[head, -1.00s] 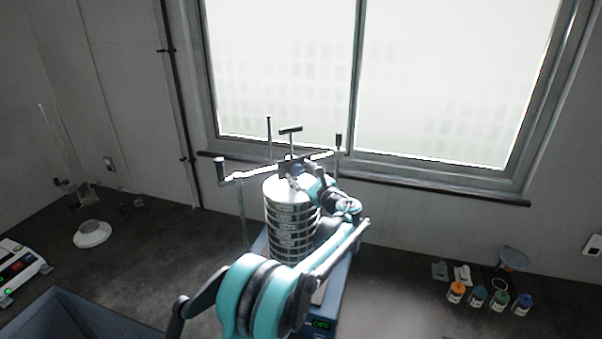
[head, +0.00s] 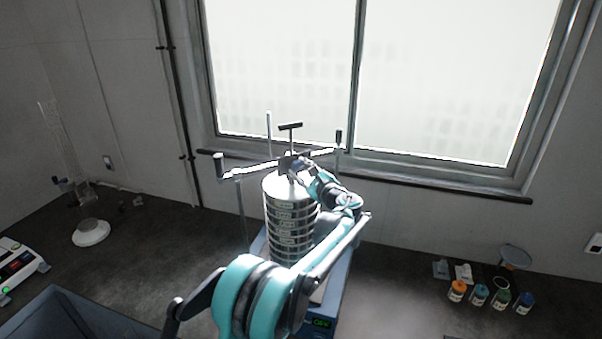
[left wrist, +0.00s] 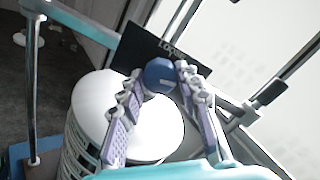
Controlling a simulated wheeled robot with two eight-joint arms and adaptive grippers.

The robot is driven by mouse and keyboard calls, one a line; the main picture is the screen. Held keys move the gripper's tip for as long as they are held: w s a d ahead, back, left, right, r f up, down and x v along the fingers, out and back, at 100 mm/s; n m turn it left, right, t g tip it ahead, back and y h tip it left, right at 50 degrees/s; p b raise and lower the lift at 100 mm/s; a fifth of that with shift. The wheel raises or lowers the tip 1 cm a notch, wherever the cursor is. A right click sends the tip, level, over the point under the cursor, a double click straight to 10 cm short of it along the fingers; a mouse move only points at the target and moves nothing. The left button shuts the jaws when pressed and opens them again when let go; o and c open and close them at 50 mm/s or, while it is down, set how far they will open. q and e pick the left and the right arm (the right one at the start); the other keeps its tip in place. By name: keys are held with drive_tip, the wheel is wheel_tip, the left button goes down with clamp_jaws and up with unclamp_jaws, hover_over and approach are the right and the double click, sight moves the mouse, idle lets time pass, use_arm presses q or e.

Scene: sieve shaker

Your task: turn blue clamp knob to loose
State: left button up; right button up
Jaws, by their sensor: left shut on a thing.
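The blue clamp knob (left wrist: 162,75) shows in the left wrist view between the two fingers of my left gripper (left wrist: 158,90). The fingers are shut on it from both sides. A dark plate (left wrist: 150,50) behind the knob carries a partly hidden label that seems to begin "LO". In the head view my left gripper (head: 298,166) is at the middle of the clamp bar (head: 250,171), above the sieve stack (head: 290,220). The knob is mostly hidden there. A T-shaped handle (head: 290,127) stands above the bar. My right gripper is not in view.
The shaker's base (head: 335,300) has a green display. Several small bottles (head: 480,295) stand at the right, and a white dish (head: 91,233) lies at the left. Upright rods (head: 241,215) flank the sieves. A window (head: 400,80) is behind. A blue-grey bin (head: 70,315) is at front left.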

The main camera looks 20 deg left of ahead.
use_arm(q)
drive_tip(key=n+b, duration=0.1)
drive_tip(key=n, duration=0.2)
drive_tip(key=shift+n, duration=0.4)
drive_tip(key=n+b, duration=0.1)
drive_tip(key=n, duration=0.2)
drive_tip(key=shift+a, duration=0.1)
drive_tip(key=n+b, duration=0.1)
drive_tip(key=n, duration=0.3)
drive_tip(key=shift+s+n+h+b, duration=0.1)
drive_tip(key=shift+n+h+b, duration=0.4)
drive_tip(key=shift+n, duration=1.3)
drive_tip(key=shift+f, duration=0.1)
drive_tip(key=o, duration=1.2)
drive_tip(key=shift+c, duration=0.2)
drive_tip(key=f+v, duration=0.1)
drive_tip(key=v, duration=1.1)
drive_tip(key=shift+r, duration=0.3)
